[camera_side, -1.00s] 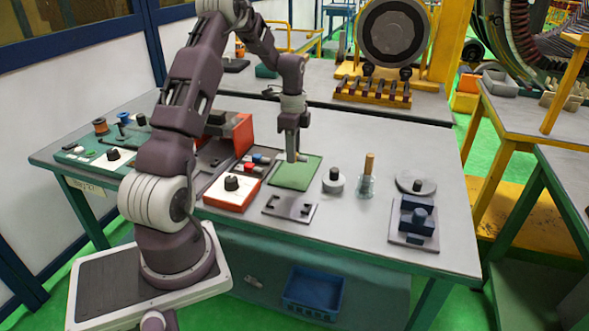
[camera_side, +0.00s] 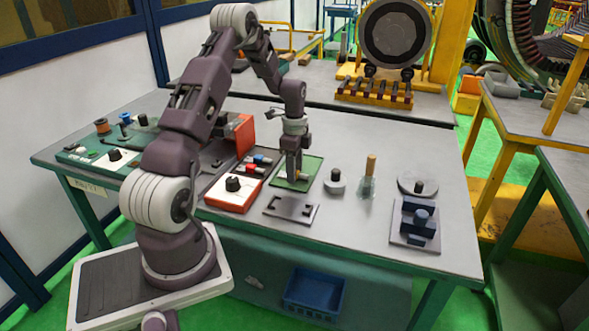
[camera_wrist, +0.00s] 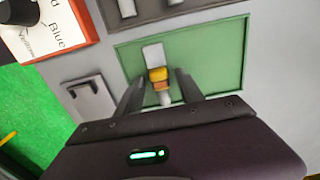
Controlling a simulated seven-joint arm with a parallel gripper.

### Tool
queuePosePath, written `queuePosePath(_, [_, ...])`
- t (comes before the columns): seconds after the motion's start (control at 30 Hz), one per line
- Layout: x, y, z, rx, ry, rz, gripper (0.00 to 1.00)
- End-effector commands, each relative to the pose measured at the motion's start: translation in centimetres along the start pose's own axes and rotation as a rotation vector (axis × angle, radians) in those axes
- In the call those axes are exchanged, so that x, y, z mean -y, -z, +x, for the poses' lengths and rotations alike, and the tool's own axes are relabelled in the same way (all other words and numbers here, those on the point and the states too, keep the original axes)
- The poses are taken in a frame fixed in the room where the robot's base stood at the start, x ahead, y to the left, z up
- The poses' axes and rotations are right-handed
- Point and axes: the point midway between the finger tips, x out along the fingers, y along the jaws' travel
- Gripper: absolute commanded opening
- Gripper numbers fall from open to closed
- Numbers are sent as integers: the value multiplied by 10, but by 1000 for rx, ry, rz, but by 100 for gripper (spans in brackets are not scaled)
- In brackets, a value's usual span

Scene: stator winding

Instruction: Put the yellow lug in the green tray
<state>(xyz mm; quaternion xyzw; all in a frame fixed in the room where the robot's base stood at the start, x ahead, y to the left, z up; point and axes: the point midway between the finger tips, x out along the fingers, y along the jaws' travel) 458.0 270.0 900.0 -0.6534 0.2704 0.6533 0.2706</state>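The yellow lug (camera_wrist: 158,74) has a flat silver end and a yellow band. It lies over the floor of the green tray (camera_wrist: 218,55), seen between my fingers in the wrist view. My gripper (camera_wrist: 160,76) is open, with a finger on each side of the lug and a small gap to each. In the side view my gripper (camera_side: 294,179) is low over the green tray (camera_side: 313,165), and the lug (camera_side: 302,176) shows as a small yellow spot beside the fingertips. Whether the lug rests fully on the tray floor is hard to tell.
A red-edged box with a black knob (camera_side: 233,185) stands left of the tray. A grey plate with dark brackets (camera_side: 291,209) lies in front.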

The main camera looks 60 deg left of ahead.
Motion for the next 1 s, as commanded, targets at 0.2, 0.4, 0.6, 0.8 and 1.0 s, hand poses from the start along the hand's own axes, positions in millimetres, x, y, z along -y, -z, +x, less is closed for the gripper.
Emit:
queuePosePath(0.2, [1, 0, -16, 0, 4, 0, 45])
queuePosePath(0.4, [1, 0, -71, 0, 7, 0, 45])
queuePosePath(0.6, [1, 0, -112, -1, 4, -1, 45])
queuePosePath(0.8, [-18, 24, -152, 1, 38, -38, 45])
queuePosePath(1.0, [-145, 98, -248, -76, 196, -287, 45])
